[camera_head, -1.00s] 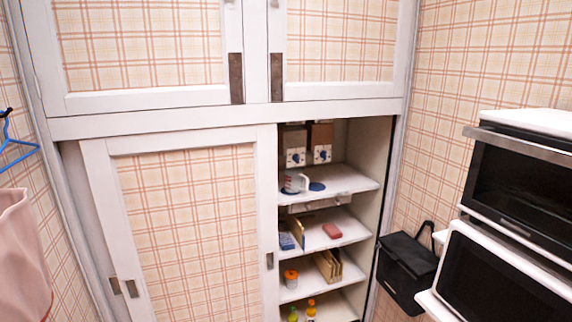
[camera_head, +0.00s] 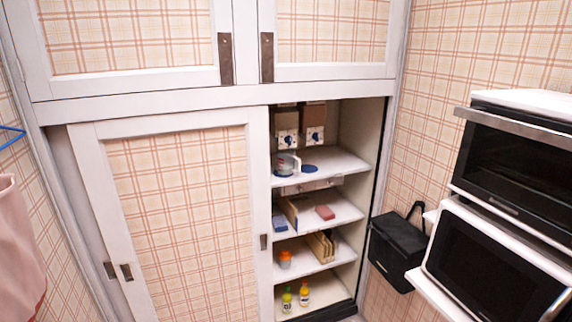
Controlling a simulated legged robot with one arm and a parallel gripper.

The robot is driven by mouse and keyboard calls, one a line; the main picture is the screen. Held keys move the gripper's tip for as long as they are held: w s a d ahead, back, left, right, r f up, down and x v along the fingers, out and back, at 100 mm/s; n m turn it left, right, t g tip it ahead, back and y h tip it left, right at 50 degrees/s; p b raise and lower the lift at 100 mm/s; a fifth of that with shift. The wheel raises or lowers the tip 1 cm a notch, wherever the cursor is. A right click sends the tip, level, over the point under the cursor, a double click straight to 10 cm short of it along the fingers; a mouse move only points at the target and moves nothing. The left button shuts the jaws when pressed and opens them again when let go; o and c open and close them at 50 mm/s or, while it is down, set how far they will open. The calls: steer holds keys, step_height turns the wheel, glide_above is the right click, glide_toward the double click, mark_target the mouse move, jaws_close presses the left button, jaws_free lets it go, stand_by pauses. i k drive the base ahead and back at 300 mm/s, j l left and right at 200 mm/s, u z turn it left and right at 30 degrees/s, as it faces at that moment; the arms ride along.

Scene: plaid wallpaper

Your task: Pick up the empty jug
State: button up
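A small pale, see-through jug-like vessel with a white edge (camera_head: 286,164) stands on the top open shelf (camera_head: 340,163) of the cupboard, near its left side. It is small in the view, and I cannot tell whether it is empty. It stands at or on a blue round patch, with a second blue patch (camera_head: 309,168) to its right. My gripper is not in view.
A sliding door (camera_head: 185,215) covers the cupboard's left part. Lower shelves hold a red block (camera_head: 325,212), an orange-lidded container (camera_head: 285,259) and bottles (camera_head: 304,293). Right are a black bag (camera_head: 397,247) and ovens (camera_head: 500,262); a pink cloth (camera_head: 18,245) hangs left.

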mark_target(285, 158)
steer(key=i+j, duration=0.1)
steer(key=i, duration=0.45)
steer(key=i+j, duration=0.15)
steer(key=i, duration=0.4)
